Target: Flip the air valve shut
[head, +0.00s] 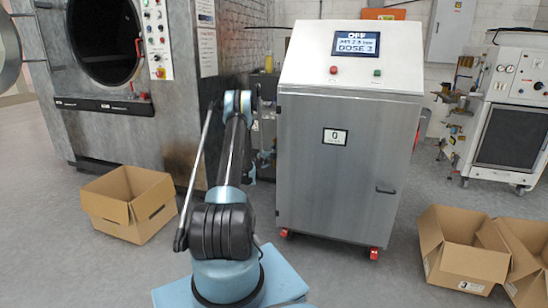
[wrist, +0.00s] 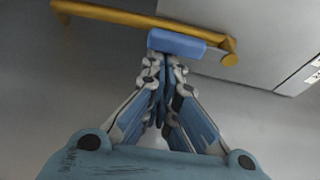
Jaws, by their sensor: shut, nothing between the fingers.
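In the wrist view, a blue bar-shaped piece (wrist: 186,42), which looks like the valve's handle, lies against a yellow pipe (wrist: 135,17) with a rounded end at the right. My gripper (wrist: 166,62) is shut and empty, its fingertips together just below the blue piece. I cannot tell whether the tips touch it. In the head view, my arm reaches to the left side of the steel washer cabinet (head: 345,165). The gripper and the valve cannot be made out there.
A large dark machine (head: 110,85) with a round door stands behind at left. An open cardboard box (head: 130,205) lies on the floor at left, and more boxes (head: 465,250) at right. A white unit (head: 505,110) stands far right. The floor before the cabinet is clear.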

